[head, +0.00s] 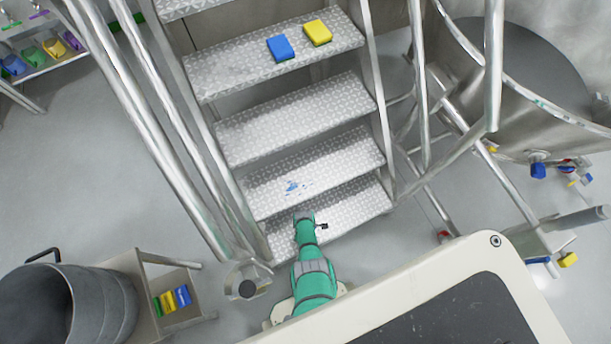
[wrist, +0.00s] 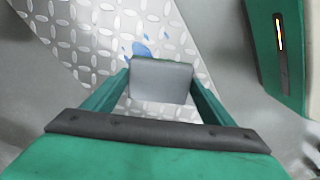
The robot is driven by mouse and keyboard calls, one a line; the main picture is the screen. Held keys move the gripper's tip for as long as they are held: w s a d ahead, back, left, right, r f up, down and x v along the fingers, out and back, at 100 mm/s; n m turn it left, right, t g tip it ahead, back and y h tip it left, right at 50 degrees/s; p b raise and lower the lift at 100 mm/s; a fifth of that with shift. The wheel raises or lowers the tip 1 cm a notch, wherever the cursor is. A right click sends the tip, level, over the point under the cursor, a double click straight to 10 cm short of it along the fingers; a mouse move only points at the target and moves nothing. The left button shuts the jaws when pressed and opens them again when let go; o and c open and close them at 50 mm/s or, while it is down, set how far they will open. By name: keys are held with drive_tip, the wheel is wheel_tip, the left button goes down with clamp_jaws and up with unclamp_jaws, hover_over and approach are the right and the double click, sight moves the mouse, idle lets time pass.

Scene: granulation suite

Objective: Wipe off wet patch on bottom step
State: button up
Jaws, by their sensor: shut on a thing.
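The metal stairs have diamond-plate treads. A blue wet patch (head: 292,187) lies on the second-lowest visible tread (head: 350,158), left of its middle, with small streaks beside it. The lowest visible tread (head: 360,202) is partly hidden by my arm. My gripper (head: 304,216) is over that lowest tread, just below the patch in the picture. In the wrist view it is shut on a grey block (wrist: 160,82), held between the green fingers. Blue spots of the patch (wrist: 142,50) show just beyond the block. Whether the block touches the tread I cannot tell.
A blue sponge (head: 280,47) and a yellow sponge (head: 318,32) lie on a higher tread. Metal handrails (head: 150,120) flank the stairs. A grey drum (head: 65,305) and a small shelf of coloured items (head: 172,300) stand at lower left. A steel vessel (head: 540,120) is at right.

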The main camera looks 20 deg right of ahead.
drive_tip(key=shift+a+r, duration=0.15)
drive_tip(key=shift+r, duration=0.2)
drive_tip(key=shift+s+r, duration=0.15)
drive_tip(key=shift+r, duration=2.5)
drive_tip(key=shift+w+r, duration=0.2)
drive_tip(key=shift+r, duration=1.3)
drive_tip(key=shift+s+d, duration=0.1)
drive_tip(key=shift+d, duration=0.1)
drive_tip(key=shift+a, duration=0.1)
drive_tip(key=shift+s+f, duration=0.15)
drive_tip(key=shift+f, duration=1.6)
drive_tip(key=shift+s+f, duration=0.1)
drive_tip(key=shift+f, duration=1.65)
